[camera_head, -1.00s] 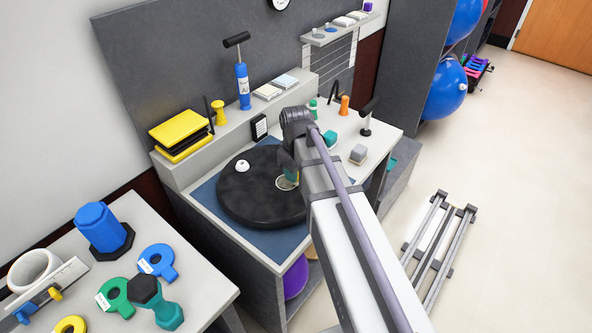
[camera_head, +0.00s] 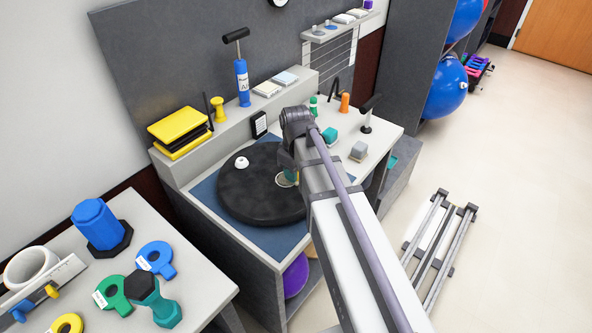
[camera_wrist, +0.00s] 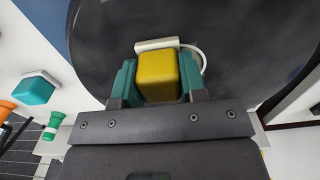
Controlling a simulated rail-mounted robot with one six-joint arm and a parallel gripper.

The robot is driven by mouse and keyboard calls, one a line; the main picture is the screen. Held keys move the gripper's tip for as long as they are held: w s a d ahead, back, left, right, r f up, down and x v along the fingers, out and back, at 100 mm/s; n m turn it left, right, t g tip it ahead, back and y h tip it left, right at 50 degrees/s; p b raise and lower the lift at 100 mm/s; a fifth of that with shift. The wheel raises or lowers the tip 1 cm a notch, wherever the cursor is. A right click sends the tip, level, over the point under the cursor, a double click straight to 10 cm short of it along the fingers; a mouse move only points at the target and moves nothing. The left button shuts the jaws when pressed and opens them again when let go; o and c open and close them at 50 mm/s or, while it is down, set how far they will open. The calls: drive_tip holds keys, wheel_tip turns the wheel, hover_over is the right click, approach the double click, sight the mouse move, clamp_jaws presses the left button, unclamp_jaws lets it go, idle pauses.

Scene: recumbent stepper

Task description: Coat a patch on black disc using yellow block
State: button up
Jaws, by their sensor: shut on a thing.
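The black disc (camera_head: 245,190) lies flat on a blue mat on the grey workbench, with a small white knob on its top. My gripper (camera_wrist: 157,74) is shut on the yellow block (camera_wrist: 158,78), which sits between its teal fingers. A pale strip (camera_wrist: 157,44) runs along the block's far edge. The block is over the disc; I cannot tell whether it touches the surface. A white ring outline (camera_wrist: 203,58) on the disc shows beside the block, partly hidden by it. In the head view my arm covers the disc's right edge and most of the gripper.
A teal block (camera_head: 329,135), a grey block (camera_head: 359,151) and an orange peg (camera_head: 345,103) stand right of the disc. A raised shelf behind holds a blue pump (camera_head: 242,83) and yellow pads (camera_head: 180,128). The disc's left and front surface is clear.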

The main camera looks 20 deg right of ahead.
sight(282, 174)
drive_tip(key=shift+w+a, duration=1.05)
drive_tip(key=shift+w+a, duration=0.65)
drive_tip(key=shift+s+d, duration=0.1)
drive_tip(key=shift+s, duration=0.05)
drive_tip(key=shift+s+d, duration=1)
drive_tip(key=shift+f, duration=0.1)
